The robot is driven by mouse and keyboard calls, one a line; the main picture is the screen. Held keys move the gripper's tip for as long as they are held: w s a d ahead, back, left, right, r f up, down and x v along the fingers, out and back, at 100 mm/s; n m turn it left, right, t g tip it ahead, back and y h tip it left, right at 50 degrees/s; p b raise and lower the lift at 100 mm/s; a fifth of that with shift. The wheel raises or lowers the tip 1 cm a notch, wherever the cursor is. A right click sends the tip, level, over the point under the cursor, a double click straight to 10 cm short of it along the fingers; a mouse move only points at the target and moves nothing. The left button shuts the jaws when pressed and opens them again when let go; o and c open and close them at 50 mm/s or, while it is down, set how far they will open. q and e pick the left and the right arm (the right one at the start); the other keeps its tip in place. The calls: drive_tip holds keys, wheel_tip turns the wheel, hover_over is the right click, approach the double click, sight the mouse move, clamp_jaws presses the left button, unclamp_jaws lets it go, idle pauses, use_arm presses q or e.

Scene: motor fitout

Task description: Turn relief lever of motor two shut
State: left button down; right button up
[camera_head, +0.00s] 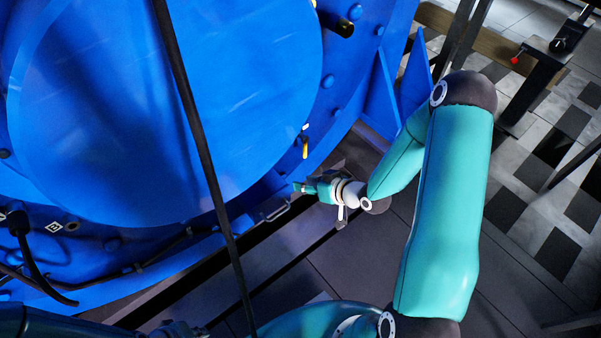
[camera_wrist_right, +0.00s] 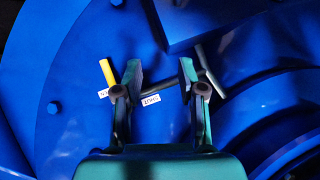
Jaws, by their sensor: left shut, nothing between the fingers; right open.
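A yellow lever handle (camera_wrist_right: 107,73) stands out from the blue motor housing (camera_wrist_right: 75,130) in the right wrist view, just left of my right gripper (camera_wrist_right: 160,72). A yellow handle also shows in the head view (camera_head: 305,149), above my right gripper (camera_head: 299,187). That gripper is open, and its fingers are apart from the yellow handle. A white label (camera_wrist_right: 151,100) shows between the fingers; another (camera_wrist_right: 103,93) is partly hidden by the left finger. My left gripper (camera_head: 182,328) is shut at the bottom edge of the head view, dark and cut off.
A grey bar (camera_wrist_right: 208,68) passes by the right finger in the wrist view; I cannot tell whether they touch. A black cable (camera_head: 195,130) crosses the head view. A bench (camera_head: 495,50) with a red-knobbed lever (camera_head: 515,59) stands at upper right. Tiled floor is free at right.

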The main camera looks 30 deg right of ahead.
sight(304, 158)
drive_tip(key=s+d+f+n+t+y+b, duration=0.1)
drive_tip(key=s+d+f+n+t+b, duration=0.15)
drive_tip(key=d+b, duration=0.45)
drive_tip(key=s+d+f+n+t+y+b, duration=0.15)
drive_tip(key=d+t+b, duration=0.3)
drive_tip(key=b, duration=0.45)
use_arm(q)
wheel_tip(304, 158, down, 23)
drive_tip(key=b, duration=0.4)
drive_tip(key=shift+f, duration=0.2)
use_arm(e)
drive_tip(key=shift+h, duration=0.35)
drive_tip(key=shift+d+f+x, duration=0.1)
drive_tip(key=shift+d+x, duration=0.05)
drive_tip(key=shift+x, duration=2.65)
drive_tip(key=shift+d+f+x, duration=0.1)
drive_tip(key=shift+x, duration=2.65)
drive_tip(key=shift+d+f+x, duration=0.1)
drive_tip(key=shift+d+x, duration=0.05)
drive_tip(key=shift+x, duration=2.65)
drive_tip(key=shift+w, duration=0.1)
drive_tip(key=shift+c, duration=0.2)
clamp_jaws()
